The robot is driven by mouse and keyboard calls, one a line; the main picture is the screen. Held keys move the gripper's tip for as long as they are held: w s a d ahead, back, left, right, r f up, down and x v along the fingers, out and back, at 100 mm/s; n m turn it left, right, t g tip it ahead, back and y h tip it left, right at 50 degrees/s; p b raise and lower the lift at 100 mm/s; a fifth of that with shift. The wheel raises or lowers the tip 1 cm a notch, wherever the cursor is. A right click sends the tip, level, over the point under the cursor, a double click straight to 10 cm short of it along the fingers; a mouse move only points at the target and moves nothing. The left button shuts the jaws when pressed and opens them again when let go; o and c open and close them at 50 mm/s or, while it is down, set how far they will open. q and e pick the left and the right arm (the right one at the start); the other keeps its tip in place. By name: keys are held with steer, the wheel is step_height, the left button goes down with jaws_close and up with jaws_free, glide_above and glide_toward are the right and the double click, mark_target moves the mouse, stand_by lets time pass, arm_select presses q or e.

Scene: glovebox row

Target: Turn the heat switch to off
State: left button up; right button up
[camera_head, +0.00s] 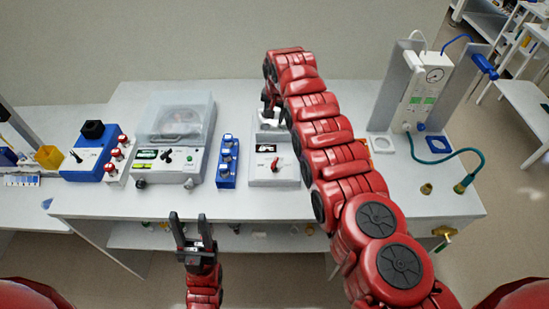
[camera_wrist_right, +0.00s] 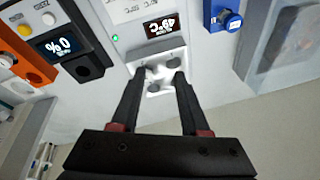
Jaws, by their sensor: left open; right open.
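In the head view a white unit (camera_head: 262,179) on the bench has a red-topped knob (camera_head: 275,165) and a small dark display (camera_head: 266,148). No heat label is legible, so I cannot tell which control is the heat switch. My right gripper (camera_head: 271,108) is behind this unit, partly hidden by my right arm. In the right wrist view my right gripper (camera_wrist_right: 161,76) is open, its fingertips around a white recessed panel (camera_wrist_right: 171,60) with small grey parts; contact cannot be told. Above it an upside-down display (camera_wrist_right: 163,25) shows °C. My left gripper (camera_head: 188,217) is open and empty before the bench edge.
A device with a clear lid (camera_head: 176,118), a blue block (camera_head: 227,160) and a blue box (camera_head: 88,155) stand left of the white unit. A gauge column (camera_head: 422,90) with a teal hose (camera_head: 465,158) stands right. My right arm crosses the bench middle.

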steer(key=s+r+g, duration=0.3)
steer(key=s+r, duration=0.3)
steer(key=s, duration=0.2)
steer(key=b, duration=1.2)
glide_above(275, 161)
steer(key=shift+h, duration=0.4)
step_height(275, 161, down, 13)
steer(key=shift+s+a+r, duration=0.1)
steer(key=shift+r, duration=0.1)
step_height(275, 161, down, 4)
steer(key=shift+r+m+p, duration=0.15)
steer(key=shift+m+p, duration=0.15)
steer(key=shift+p, duration=0.45)
steer(key=shift+f, duration=0.75)
jaws_close()
